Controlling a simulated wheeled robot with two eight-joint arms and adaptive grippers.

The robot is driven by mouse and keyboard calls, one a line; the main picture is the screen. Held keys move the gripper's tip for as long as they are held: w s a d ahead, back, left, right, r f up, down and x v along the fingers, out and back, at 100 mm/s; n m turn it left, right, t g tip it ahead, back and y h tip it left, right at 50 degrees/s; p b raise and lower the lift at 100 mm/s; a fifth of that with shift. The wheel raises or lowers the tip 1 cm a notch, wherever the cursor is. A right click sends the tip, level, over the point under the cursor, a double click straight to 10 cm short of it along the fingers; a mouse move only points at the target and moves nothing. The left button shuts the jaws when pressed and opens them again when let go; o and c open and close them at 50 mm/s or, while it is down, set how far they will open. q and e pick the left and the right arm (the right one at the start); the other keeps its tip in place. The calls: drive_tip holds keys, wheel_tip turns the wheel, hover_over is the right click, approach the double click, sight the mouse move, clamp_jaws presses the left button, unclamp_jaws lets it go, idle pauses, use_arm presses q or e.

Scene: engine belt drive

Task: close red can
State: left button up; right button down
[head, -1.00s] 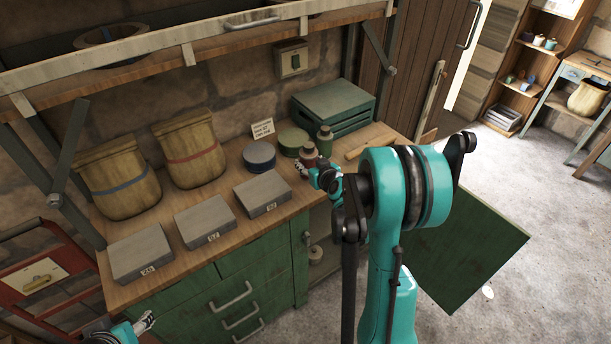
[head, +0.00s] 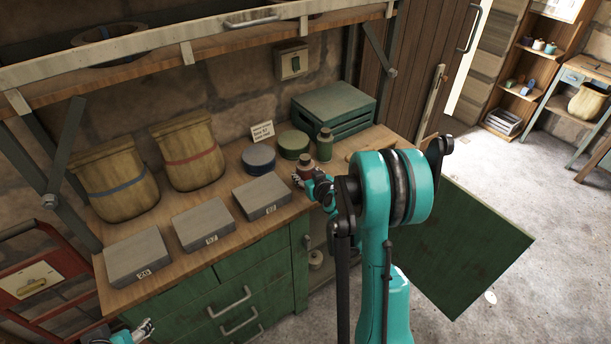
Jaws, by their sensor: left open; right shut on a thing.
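The red can (head: 306,168), a small dark red container with a narrower top, is upright near the counter's front edge. My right gripper (head: 300,181) is shut on it low down, at its near side; the wrist and fingers hide part of its lower body. Whether its base touches the counter is hard to tell. A similar green can (head: 324,148) stands just behind it to the right. My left gripper (head: 148,327) is open and empty, low at the left, in front of the green drawers and well away from the can.
The wooden counter (head: 225,188) holds grey numbered boxes (head: 262,195), a blue round tin (head: 258,158), a green round tin (head: 293,143), two sacks (head: 188,152) and a green crate (head: 333,105). A green cabinet door (head: 460,245) stands open at the right.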

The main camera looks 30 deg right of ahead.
drive_tip(key=c, duration=0.7)
unclamp_jaws()
drive_tip(key=shift+f, duration=0.1)
drive_tip(key=shift+c, duration=0.2)
drive_tip(key=p+v, duration=0.2)
drive_tip(key=v, duration=1)
drive_tip(key=shift+a, duration=0.1)
